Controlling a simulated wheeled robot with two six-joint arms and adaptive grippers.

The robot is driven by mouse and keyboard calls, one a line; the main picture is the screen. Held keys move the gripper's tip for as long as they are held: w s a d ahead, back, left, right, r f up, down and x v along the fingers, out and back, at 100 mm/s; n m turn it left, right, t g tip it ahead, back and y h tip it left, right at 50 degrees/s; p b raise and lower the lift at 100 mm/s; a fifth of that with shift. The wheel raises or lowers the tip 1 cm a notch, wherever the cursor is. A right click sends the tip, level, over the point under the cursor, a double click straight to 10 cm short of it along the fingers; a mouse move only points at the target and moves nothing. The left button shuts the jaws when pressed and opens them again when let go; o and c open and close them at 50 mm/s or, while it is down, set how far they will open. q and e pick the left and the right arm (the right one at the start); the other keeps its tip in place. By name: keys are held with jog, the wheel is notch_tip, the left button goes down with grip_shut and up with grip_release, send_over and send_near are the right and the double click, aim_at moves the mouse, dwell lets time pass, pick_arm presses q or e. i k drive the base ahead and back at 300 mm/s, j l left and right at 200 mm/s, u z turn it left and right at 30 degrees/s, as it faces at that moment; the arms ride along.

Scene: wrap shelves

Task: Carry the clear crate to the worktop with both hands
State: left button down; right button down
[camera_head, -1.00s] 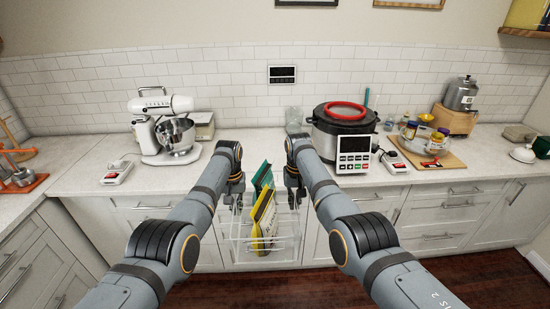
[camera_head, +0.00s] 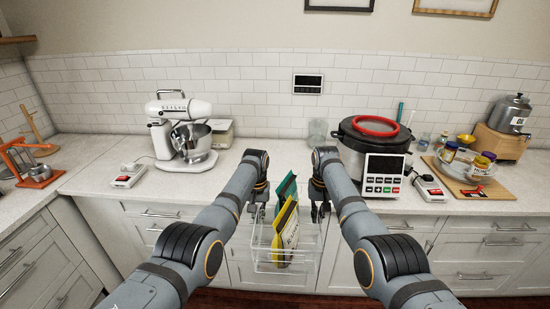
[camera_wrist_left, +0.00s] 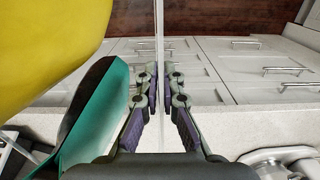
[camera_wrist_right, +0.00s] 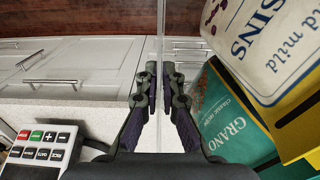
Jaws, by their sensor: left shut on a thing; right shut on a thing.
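The clear crate (camera_head: 309,248) hangs in the air in front of the cabinets, its rim near the worktop's (camera_head: 222,180) front edge in the head view. It holds a green bag (camera_head: 286,186) and a yellow bag (camera_head: 288,225), both upright and leaning slightly. My left gripper (camera_head: 257,211) is shut on the crate's left wall; that thin wall shows between its fingers in the left wrist view (camera_wrist_left: 160,82). My right gripper (camera_head: 320,212) is shut on the right wall, as the right wrist view (camera_wrist_right: 160,82) also shows. The crate looks about level.
A white stand mixer (camera_head: 184,135) is at the left on the worktop. A cooker (camera_head: 350,155) with a red ring and a keypad device (camera_head: 384,174) stand at the right. The worktop between mixer and cooker is mostly clear. Drawer handles (camera_head: 400,226) stick out below.

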aim_at(276, 165)
jog(key=i+j, duration=0.1)
jog(key=i, duration=0.45)
jog(key=i+j, duration=0.15)
jog(key=i, duration=0.35)
jog(key=i+j, duration=0.1)
jog(key=i, duration=0.45)
